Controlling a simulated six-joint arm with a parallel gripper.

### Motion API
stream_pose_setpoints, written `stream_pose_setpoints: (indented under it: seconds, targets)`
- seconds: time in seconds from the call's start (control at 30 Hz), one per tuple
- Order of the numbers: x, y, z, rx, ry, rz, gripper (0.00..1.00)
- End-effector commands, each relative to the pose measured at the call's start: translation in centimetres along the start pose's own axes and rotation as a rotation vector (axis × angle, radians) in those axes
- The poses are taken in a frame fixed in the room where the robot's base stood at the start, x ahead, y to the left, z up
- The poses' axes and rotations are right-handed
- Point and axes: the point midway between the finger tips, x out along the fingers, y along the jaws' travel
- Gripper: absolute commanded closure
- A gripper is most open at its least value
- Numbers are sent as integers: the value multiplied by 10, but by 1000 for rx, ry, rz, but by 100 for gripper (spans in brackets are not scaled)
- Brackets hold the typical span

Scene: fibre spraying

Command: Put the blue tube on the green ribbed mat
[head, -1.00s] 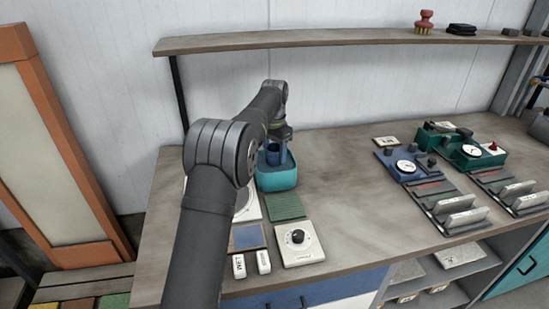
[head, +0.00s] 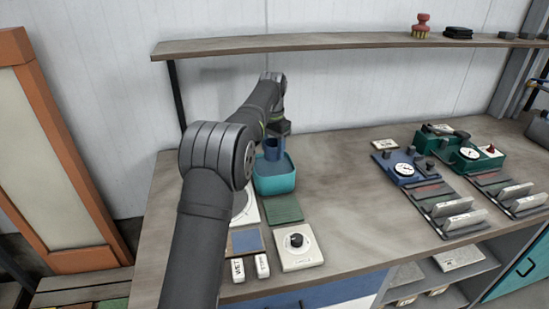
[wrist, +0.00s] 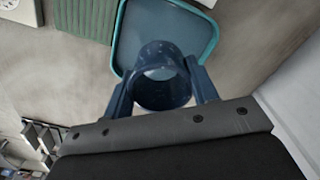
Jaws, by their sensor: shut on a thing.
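The blue tube (head: 273,150) is upright in my gripper, above the teal basin (head: 276,184). In the wrist view the tube (wrist: 162,76) shows as an open ring between the two fingers of my gripper (wrist: 163,92), which are shut on it from both sides. The basin (wrist: 205,48) shows behind and beyond the tube, with a grey-blue inside. The green ribbed mat (head: 284,209) lies on the bench just in front of the basin, bare on top. The mat also shows in the wrist view (wrist: 88,16), at the top left.
A blue flat pad (head: 246,241) and a white dial box (head: 297,247) lie in front of the mat. Two white labelled blocks (head: 250,267) stand near the bench edge. Blue and green gauge devices (head: 404,167) stand at the right. The bench middle is clear.

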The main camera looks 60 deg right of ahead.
Motion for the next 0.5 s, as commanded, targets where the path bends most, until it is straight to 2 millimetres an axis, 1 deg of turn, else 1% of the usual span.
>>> stream_pose_setpoints:
  seconds: [0.17, 0.27, 0.5]
  targets:
    - [-3, 17, 8, 2, 0, 0, 78]
    - [-5, 35, 18, 3, 0, 0, 78]
    - [-3, 81, 53, 2, 0, 0, 78]
